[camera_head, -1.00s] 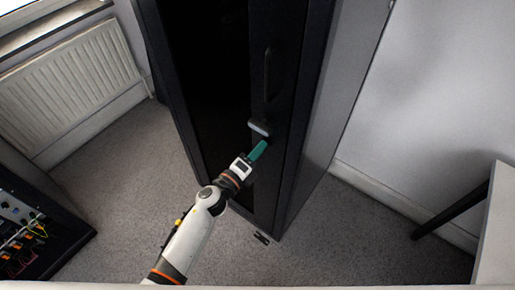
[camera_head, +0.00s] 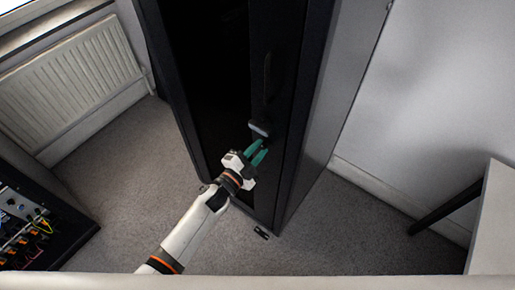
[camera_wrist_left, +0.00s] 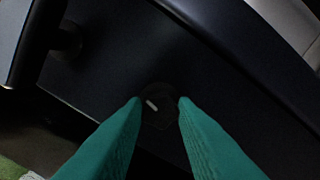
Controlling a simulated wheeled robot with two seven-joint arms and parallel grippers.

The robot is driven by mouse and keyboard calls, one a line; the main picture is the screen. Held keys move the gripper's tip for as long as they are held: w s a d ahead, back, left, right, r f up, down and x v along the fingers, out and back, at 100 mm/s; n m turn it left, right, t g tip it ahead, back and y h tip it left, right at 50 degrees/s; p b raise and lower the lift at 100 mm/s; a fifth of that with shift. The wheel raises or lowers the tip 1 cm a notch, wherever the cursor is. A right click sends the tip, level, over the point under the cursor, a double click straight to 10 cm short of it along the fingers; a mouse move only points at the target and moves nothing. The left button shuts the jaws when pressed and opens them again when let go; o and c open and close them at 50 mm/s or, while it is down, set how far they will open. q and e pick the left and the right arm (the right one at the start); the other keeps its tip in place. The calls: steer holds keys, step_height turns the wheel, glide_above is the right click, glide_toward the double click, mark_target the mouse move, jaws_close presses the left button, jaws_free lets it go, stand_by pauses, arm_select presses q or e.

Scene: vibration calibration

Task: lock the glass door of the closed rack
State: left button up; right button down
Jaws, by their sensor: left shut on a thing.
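The tall black rack stands in the middle of the head view, its dark glass door (camera_head: 215,85) closed in a black frame. A dark bar handle (camera_head: 269,75) runs along the door frame, with a grey fitting (camera_head: 260,129) below it. My left gripper (camera_head: 264,147) has green fingers and reaches the door just below this fitting. In the left wrist view a round dark lock knob (camera_wrist_left: 160,108) with a short light mark sits between the green fingertips (camera_wrist_left: 160,102), and the gripper is shut on it. The mark lies slightly tilted. My right gripper is out of view.
A white radiator (camera_head: 75,75) is on the left wall. An open equipment box with cables (camera_head: 30,215) stands at lower left. A white table (camera_head: 495,225) is at the right edge.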

arm_select(q)
steer(key=shift+f+n, duration=0.1)
steer(key=shift+n, duration=0.9)
steer(key=o, duration=1)
steer(key=shift+s, duration=0.1)
steer(key=b+v, duration=0.2)
steer(key=v, duration=1)
